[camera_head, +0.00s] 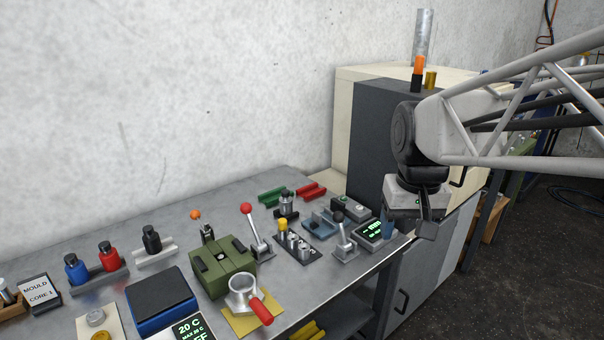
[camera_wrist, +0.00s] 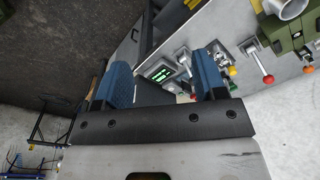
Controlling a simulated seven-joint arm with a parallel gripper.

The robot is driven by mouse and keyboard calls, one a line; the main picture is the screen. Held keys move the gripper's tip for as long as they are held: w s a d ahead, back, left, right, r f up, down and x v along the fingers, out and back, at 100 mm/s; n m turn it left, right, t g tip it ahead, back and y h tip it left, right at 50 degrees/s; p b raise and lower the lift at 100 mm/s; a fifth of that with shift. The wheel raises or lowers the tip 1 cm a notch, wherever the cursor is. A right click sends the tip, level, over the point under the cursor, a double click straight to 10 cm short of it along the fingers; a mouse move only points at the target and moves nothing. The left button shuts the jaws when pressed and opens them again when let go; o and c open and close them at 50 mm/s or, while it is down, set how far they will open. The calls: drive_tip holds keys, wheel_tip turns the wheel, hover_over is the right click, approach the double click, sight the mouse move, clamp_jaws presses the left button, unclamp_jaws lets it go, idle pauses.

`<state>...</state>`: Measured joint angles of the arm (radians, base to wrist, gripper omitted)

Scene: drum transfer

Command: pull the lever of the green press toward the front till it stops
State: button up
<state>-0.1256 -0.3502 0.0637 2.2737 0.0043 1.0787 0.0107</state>
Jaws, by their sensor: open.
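The green press (camera_head: 224,270) is an olive box on the metal bench, left of the middle in the head view. It also shows at the upper right of the wrist view (camera_wrist: 287,38). A lever with an orange ball knob (camera_head: 195,215) stands at its back; the box partly hides the lever's foot. The knob shows in the wrist view too (camera_wrist: 308,69). My gripper (camera_head: 408,226) is open and empty, at the bench's right end, far to the right of the press. Its blue fingers (camera_wrist: 163,82) are spread, with nothing between them gripped.
A red-ball lever (camera_head: 247,209) stands close right of the press, and a black-ball lever (camera_head: 339,217) farther right. A metal cup with a red handle (camera_head: 243,288) sits in front of the press. A blue box (camera_head: 160,298) lies left. A tall cabinet (camera_head: 375,130) stands behind my gripper.

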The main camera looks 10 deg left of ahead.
drive_tip(key=w+a+r+n+g, duration=0.1)
drive_tip(key=w+a, duration=0.6)
drive_tip(key=w, duration=0.3)
drive_tip(key=n+g+h, duration=0.2)
drive_tip(key=n+g, duration=0.2)
hover_over(246, 203)
drive_tip(key=w+a, duration=0.1)
drive_tip(key=w, duration=0.2)
wheel_tip(246, 203, down, 13)
drive_tip(key=shift+a+r, duration=0.1)
drive_tip(key=shift+a, duration=0.05)
drive_tip(key=shift+s, duration=0.1)
drive_tip(key=shift+x, duration=3.9)
